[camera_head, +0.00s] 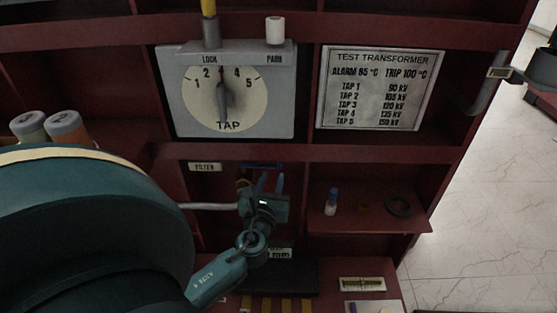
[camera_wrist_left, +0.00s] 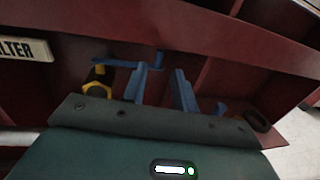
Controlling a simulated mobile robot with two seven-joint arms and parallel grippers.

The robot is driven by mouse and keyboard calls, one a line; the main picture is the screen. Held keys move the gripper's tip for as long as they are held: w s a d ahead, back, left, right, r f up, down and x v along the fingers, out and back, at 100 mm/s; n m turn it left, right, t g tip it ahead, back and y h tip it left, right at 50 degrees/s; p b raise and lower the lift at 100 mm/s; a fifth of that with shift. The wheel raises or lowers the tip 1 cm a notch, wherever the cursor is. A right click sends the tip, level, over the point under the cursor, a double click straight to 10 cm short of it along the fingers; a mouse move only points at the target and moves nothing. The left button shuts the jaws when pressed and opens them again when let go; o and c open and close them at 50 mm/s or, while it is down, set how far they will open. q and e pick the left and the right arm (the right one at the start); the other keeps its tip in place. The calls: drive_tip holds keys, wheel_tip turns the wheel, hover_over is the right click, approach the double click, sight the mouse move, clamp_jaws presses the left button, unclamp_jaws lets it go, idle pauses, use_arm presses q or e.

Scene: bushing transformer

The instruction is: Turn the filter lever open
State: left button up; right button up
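The filter lever (camera_wrist_left: 115,62) is a flat blue handle on a yellow-and-black valve (camera_wrist_left: 97,82), lying roughly level in the left wrist view. In the head view the blue lever (camera_head: 262,164) shows just right of the FILTER label (camera_head: 205,167). My left gripper (camera_head: 267,182) is below it, with its blue fingers pointing up at it. In the left wrist view my left gripper (camera_wrist_left: 162,76) is open, its two fingers apart. The lever's right end appears in line with the gap, just past the fingertips; I cannot tell whether they touch. My right gripper is not in view.
The tap dial (camera_head: 225,97) is above, beside the test transformer plate (camera_head: 382,88). A pale pipe (camera_head: 208,206) runs left of the gripper. A right-hand shelf (camera_head: 375,217) holds a small blue-capped bottle (camera_head: 331,202) and a dark ring (camera_head: 399,205). Red cabinet dividers surround the bay.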

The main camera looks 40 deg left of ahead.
use_arm(q)
drive_tip(key=b+x, duration=0.1)
drive_tip(key=x, duration=0.8)
drive_tip(key=shift+w, duration=0.15)
drive_tip(key=shift+c, duration=0.3)
clamp_jaws()
